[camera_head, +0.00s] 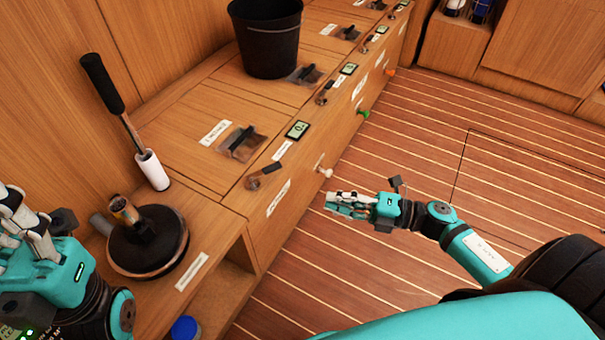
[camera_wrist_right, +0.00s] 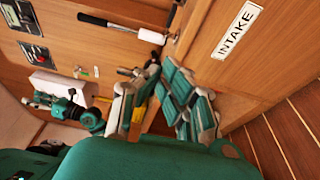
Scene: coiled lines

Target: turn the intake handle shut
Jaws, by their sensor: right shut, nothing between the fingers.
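The INTAKE label (camera_wrist_right: 237,30) sits on the wooden cabinet front in the right wrist view. A lever with a black grip (camera_wrist_right: 103,20) and a metal rod lies above my fingers there. In the head view a small valve lever (camera_head: 265,177) sits near the counter edge, above a front label (camera_head: 279,197); I cannot tell for certain that it is the intake handle. My right gripper (camera_head: 340,204) is shut and empty, out in front of the cabinet, apart from the lever. My left gripper (camera_head: 22,225) is at the left edge, partly cut off; its opening is unclear.
A white knob (camera_head: 324,170) sticks out of the cabinet front close to my right gripper. A black bucket (camera_head: 268,45) stands on the counter. A round black pump (camera_head: 147,242) and an upright black-gripped handle (camera_head: 103,83) are near my left gripper. The striped floor (camera_head: 400,150) is clear.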

